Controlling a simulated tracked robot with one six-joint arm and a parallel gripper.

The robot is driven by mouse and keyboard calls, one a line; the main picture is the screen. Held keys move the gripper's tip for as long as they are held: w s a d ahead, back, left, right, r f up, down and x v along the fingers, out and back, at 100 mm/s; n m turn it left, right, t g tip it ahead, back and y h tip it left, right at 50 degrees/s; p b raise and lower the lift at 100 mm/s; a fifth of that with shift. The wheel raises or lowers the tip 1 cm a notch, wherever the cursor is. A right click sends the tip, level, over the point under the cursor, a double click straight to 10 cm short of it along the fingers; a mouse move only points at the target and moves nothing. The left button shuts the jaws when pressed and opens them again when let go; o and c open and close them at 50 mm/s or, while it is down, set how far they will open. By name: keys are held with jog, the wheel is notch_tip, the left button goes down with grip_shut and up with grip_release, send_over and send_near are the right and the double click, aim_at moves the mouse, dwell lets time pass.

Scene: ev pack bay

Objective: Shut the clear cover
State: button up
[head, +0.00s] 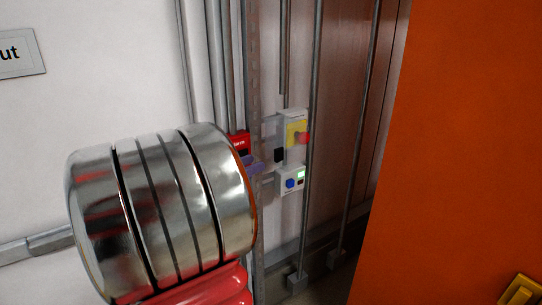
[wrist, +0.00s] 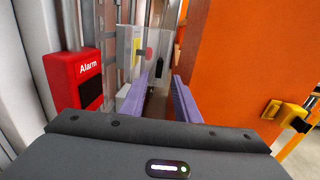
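The emergency-stop box (head: 292,150) is on the wall rails in the head view, with a yellow plate and a red button. The clear cover (head: 270,128) appears to stand open, out from the box's left side. A black tab (head: 280,155), apparently the cover's handle, shows by it. In the wrist view the clear cover (wrist: 124,50) overlaps the button, and the black tab (wrist: 159,67) appears between and beyond my fingertips. My gripper (wrist: 165,78) has its purple fingers apart and holds nothing. In the head view my gripper (head: 254,164) is left of the box, partly hidden by my arm.
A red alarm box (wrist: 73,75) is close on the left. A small box (head: 290,181) with a blue knob and green display sits below the button. Vertical pipes (head: 315,120) run beside it. A large orange panel (head: 460,140) fills the right.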

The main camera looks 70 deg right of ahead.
aim_at(275, 155)
jog(key=shift+x, duration=3.85)
jog(key=shift+c, duration=0.2)
grip_shut()
